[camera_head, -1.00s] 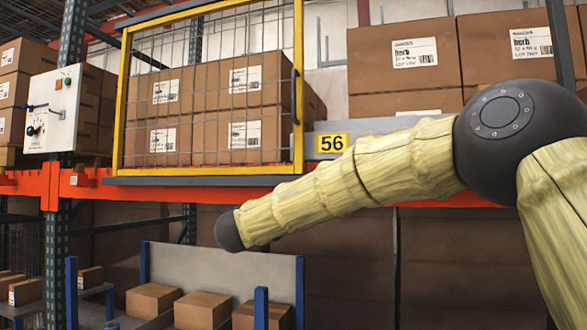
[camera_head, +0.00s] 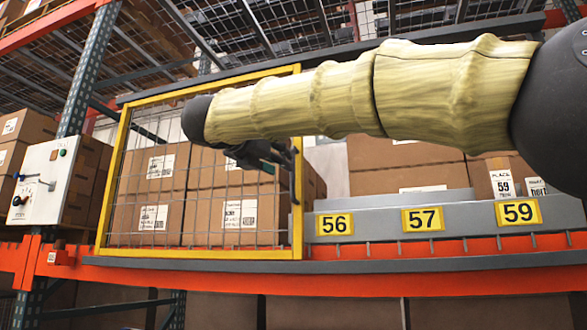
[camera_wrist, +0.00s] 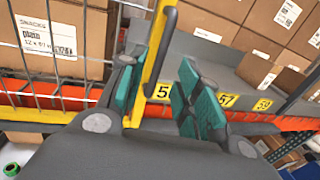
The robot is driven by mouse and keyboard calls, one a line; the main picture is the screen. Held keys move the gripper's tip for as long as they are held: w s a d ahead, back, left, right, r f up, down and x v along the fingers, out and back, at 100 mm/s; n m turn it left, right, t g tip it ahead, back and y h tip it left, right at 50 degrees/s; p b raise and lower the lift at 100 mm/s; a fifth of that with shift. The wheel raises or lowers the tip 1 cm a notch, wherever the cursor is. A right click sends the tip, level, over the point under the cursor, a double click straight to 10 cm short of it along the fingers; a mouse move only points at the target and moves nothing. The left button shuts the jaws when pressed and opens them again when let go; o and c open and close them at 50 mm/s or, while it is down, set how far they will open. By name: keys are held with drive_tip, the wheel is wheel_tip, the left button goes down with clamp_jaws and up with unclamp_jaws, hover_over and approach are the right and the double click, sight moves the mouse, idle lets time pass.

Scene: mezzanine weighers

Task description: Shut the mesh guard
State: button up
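The mesh guard (camera_head: 299,215) is a yellow frame with wire mesh in front of several boxes on the left part of the shelf. A dark upright handle (camera_head: 297,180) is on its right post. My gripper (camera_head: 280,160) is at the right post by the handle, partly hidden by my arm. In the wrist view my gripper (camera_wrist: 160,95) has its teal-padded fingers apart, one on each side of the guard's yellow post (camera_wrist: 152,65) and the dark handle area. I cannot tell whether either finger touches it.
A dark rail (camera_head: 400,62) runs above the guard and another along the shelf front. Right of the guard, the shelf front has number plates 56 (camera_head: 334,224), 57 and 59, with boxes behind. A white control box (camera_head: 43,182) hangs at the left upright.

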drive_tip(key=p, duration=0.2)
hover_over(292, 193)
drive_tip(key=shift+w+d, duration=0.1)
drive_tip(key=shift+w, duration=0.25)
clamp_jaws()
drive_tip(key=shift+f, duration=0.1)
